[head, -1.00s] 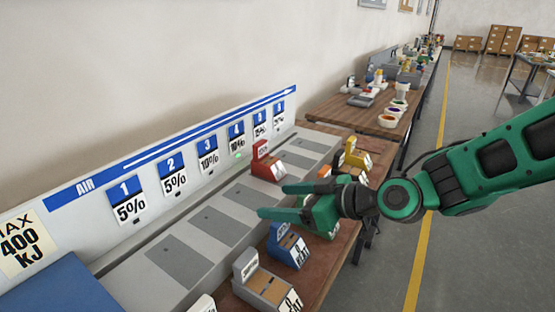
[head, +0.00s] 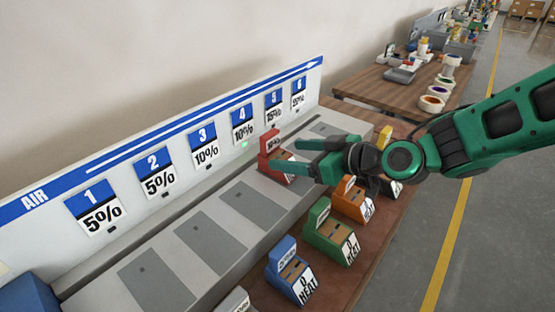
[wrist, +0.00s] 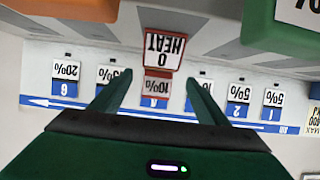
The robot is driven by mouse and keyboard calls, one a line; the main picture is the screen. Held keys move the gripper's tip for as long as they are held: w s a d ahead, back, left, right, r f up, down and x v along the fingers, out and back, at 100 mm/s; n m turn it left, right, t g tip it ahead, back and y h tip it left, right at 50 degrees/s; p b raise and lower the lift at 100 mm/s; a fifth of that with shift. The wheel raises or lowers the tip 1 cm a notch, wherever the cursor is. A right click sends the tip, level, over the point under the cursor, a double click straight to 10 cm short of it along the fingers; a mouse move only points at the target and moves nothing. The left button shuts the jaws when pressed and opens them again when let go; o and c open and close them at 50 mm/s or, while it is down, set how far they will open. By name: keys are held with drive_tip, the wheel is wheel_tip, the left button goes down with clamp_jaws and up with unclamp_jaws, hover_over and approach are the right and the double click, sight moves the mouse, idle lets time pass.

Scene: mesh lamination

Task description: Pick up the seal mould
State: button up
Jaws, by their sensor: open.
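Several coloured moulds with white heat labels are in view; their names are too small to read, so I cannot tell which is the seal mould. A red mould (head: 269,146) sits on the grey bench near signs 4 and 5. My gripper (head: 297,157) is open and empty, its green fingers pointing at the red mould and partly covering it in the head view. In the wrist view the red mould (wrist: 157,73) appears upside down, between and beyond the open fingertips (wrist: 158,82). Contact cannot be told.
Green (head: 321,227), orange (head: 343,194) and blue (head: 284,262) moulds stand on the brown shelf along the bench front. A yellow mould (head: 386,132) is behind my wrist. Grey plates (head: 211,243) to the left are bare. A wooden table (head: 385,90) stands beyond.

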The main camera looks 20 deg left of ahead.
sight(275, 154)
drive_tip(key=shift+f+x, duration=0.1)
drive_tip(key=shift+x, duration=1.65)
drive_tip(key=shift+f+x, duration=0.15)
drive_tip(key=shift+x, duration=1.6)
drive_tip(key=shift+w+d, duration=0.1)
drive_tip(key=shift+d, duration=0.05)
drive_tip(key=c, duration=1.3)
drive_tip(key=shift+c, duration=1)
drive_tip(key=shift+r, duration=0.15)
